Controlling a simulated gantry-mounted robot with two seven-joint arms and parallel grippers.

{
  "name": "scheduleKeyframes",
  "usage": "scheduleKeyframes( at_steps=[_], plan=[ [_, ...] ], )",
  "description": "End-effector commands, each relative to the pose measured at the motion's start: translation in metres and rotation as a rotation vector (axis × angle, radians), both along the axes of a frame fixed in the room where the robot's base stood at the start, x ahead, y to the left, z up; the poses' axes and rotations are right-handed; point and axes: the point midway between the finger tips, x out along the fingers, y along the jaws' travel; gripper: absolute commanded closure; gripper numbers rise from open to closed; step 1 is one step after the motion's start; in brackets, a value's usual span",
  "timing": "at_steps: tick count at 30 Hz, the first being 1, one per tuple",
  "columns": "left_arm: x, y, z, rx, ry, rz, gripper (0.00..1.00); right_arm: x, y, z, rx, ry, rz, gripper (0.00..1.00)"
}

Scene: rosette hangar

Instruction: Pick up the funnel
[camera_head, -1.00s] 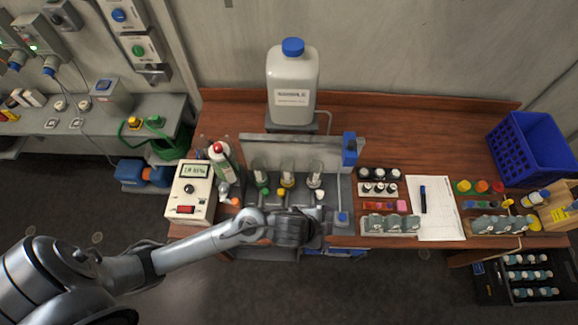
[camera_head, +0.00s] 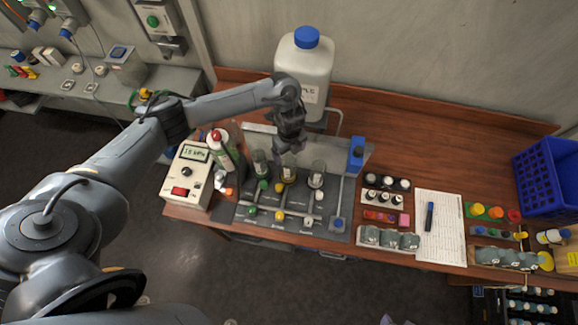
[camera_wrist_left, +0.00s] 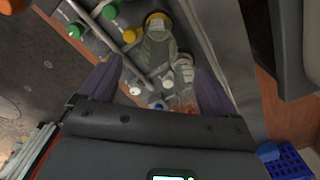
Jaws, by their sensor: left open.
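Three clear funnel-like cups stand in a row on a grey rack: a left one (camera_head: 261,162) above a green valve, a middle one (camera_head: 288,174) above a yellow valve, and a right one (camera_head: 316,178) above a white valve. I cannot tell which is the task's funnel. My left gripper (camera_head: 290,148) is open, pointing down close above the middle cup. My right gripper is not in view.
A white jug with a blue cap (camera_head: 304,70) stands close behind my left gripper. A meter box (camera_head: 188,178) and a bottle (camera_head: 223,150) stand left of the rack. Vials, a paper sheet (camera_head: 438,225) and a blue crate (camera_head: 550,175) lie to the right.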

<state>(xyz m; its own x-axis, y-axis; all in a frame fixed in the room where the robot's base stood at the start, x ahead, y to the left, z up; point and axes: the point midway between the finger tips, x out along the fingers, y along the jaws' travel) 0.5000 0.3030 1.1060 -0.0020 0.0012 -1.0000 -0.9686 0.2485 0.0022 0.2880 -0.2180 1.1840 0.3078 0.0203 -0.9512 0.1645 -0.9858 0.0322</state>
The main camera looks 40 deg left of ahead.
Motion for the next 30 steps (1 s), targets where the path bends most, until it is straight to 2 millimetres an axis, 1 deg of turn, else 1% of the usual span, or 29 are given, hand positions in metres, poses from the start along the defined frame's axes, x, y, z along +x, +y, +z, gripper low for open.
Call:
scheduleKeyframes(
  at_steps=[1,3,6,11,13,19,25,30],
  plan=[
    [-0.002,-0.001,-0.013,-0.002,0.004,0.002,0.09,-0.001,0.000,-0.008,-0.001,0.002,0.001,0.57],
    [-0.001,-0.001,-0.022,-0.002,0.001,0.001,0.09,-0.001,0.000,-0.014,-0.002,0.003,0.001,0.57],
    [-0.001,-0.001,-0.031,-0.002,0.000,0.000,0.09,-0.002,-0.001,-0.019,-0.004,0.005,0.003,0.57],
    [0.000,-0.001,-0.036,-0.001,-0.001,0.001,0.09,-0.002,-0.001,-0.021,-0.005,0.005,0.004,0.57],
    [-0.001,-0.001,-0.041,-0.002,0.000,0.000,0.09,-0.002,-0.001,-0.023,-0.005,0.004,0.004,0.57],
    [-0.004,0.002,-0.068,-0.003,0.001,0.002,0.09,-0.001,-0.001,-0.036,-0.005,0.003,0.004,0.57],
    [-0.002,0.003,-0.082,-0.001,-0.003,0.000,0.09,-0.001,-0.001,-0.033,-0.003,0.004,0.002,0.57],
    [-0.002,0.003,-0.086,0.000,-0.003,0.000,0.09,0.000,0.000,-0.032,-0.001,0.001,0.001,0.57]
  ],
)
